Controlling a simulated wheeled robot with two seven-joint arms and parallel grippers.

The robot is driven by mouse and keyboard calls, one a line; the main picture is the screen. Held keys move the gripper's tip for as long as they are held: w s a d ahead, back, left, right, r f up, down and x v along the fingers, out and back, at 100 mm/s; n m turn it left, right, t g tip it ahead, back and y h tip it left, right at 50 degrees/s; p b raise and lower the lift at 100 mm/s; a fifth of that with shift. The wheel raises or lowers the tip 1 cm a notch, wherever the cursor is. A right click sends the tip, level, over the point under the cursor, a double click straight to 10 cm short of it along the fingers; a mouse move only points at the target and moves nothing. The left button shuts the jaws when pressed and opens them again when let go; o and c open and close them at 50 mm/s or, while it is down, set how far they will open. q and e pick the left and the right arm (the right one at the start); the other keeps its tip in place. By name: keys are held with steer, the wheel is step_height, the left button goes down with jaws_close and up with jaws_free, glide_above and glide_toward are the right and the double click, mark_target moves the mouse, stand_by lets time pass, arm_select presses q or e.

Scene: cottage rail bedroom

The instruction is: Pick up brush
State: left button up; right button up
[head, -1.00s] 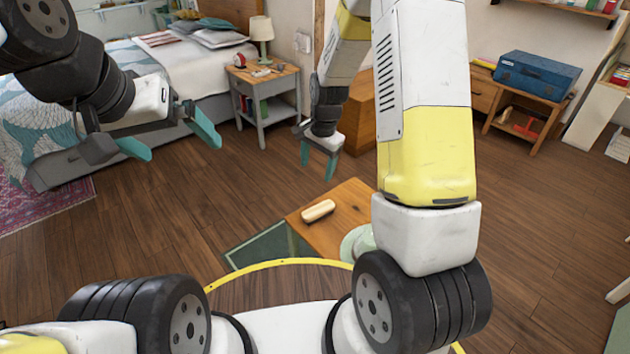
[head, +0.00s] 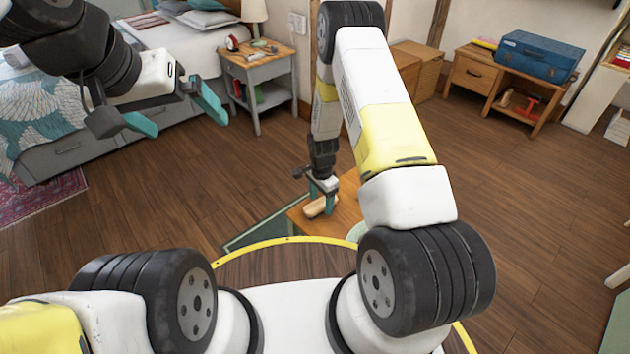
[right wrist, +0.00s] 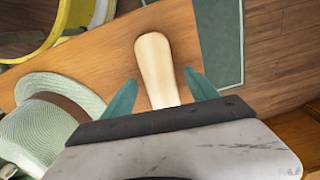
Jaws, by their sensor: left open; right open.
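The brush (head: 318,208) is a pale, cream-tan, rounded oblong lying on a small wooden table (head: 345,222). In the right wrist view the brush (right wrist: 155,62) lies between the two teal fingers of my right gripper (right wrist: 158,95), with a gap on each side. Its near end is hidden by the gripper body. My right gripper (head: 322,196) is open, pointing down at the brush in the head view. My left gripper (head: 182,117) is open and empty, raised in the air at the upper left.
A pale green hat (right wrist: 48,125) with a brown band lies beside the brush on the table. A grey nightstand (head: 258,75), a bed and a wooden bench (head: 480,85) with a blue case (head: 540,56) stand farther back. The wooden floor between is open.

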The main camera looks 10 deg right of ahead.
steer(key=shift+f, duration=0.7)
jaws_close()
steer(key=shift+r, duration=0.1)
steer(key=shift+r, duration=0.5)
step_height(320, 180, up, 2)
steer(key=shift+r, duration=0.1)
steer(key=s+a+r, duration=0.1)
steer(key=s, duration=1.5)
steer(key=shift+a+r, duration=0.2)
steer(key=shift+r, duration=0.15)
